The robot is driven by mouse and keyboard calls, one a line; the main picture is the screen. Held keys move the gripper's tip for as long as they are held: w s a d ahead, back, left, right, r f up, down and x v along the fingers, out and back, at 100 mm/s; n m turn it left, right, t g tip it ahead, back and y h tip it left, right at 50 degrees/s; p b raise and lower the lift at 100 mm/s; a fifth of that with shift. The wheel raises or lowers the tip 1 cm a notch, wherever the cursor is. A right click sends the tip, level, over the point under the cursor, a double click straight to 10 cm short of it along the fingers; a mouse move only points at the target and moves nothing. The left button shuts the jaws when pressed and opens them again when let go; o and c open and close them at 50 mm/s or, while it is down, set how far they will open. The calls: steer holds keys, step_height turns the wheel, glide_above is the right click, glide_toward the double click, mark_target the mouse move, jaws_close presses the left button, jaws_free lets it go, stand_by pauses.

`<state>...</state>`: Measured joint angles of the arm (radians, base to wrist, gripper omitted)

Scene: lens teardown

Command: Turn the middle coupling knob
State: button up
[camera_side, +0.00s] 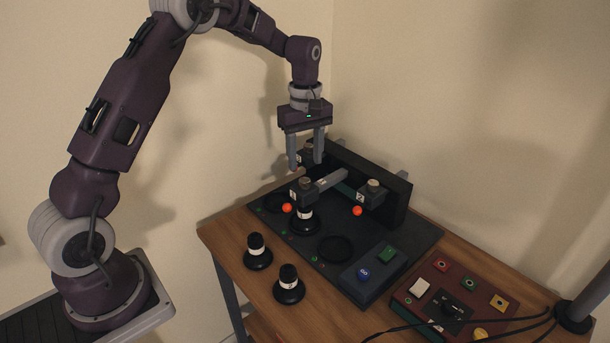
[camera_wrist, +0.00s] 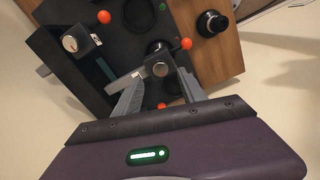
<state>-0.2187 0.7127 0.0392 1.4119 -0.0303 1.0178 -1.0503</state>
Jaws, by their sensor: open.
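The middle coupling is a dark block (camera_side: 303,193) on a light grey arm (camera_side: 332,181) swung out from the back wall, above a black-and-white lens piece. Its round, light-topped knob (camera_side: 305,180) faces up. In the wrist view this knob (camera_wrist: 161,69) appears between my fingertips. My gripper (camera_side: 306,167) is open and empty, pointing down a little above it, with no contact visible. The right coupling knob (camera_side: 374,183) sits closer to the back wall and also shows in the wrist view (camera_wrist: 70,43). The left coupling (camera_side: 304,158) is partly hidden behind my fingers.
Orange balls (camera_side: 287,207) (camera_side: 357,211) sit by the couplings. Two black-and-white lens pieces (camera_side: 257,252) (camera_side: 289,284) stand on the wooden table front.

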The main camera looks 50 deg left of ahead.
mark_target(305, 180)
step_height(305, 180, down, 6)
steer(key=shift+r, duration=0.25)
jaws_close()
